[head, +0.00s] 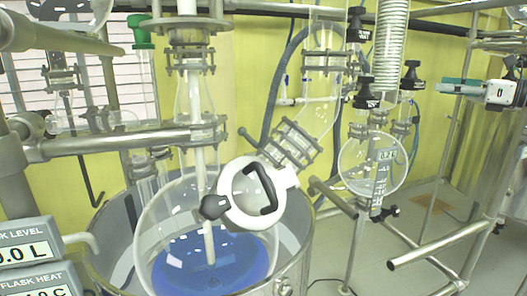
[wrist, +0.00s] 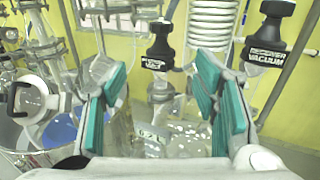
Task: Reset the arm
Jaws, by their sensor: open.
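My gripper (wrist: 163,100) is open in the wrist view, with a teal-padded finger on each side and nothing held between them. Beyond the gap are a black-handled valve (wrist: 158,50), a coiled glass condenser (wrist: 212,25) and a small display reading about 0.2 L. In the head view, my gripper (head: 459,86) shows at the right edge, with a teal pad and a white body, raised above the floor and clear of the glassware.
A large round flask (head: 165,240) with blue liquid sits in a metal bath at the centre left. A smaller receiving flask (head: 355,160) hangs right of centre. Metal rails (head: 435,245) and posts stand at the right. A black valve marked VACUUM (wrist: 266,50) is near the right finger.

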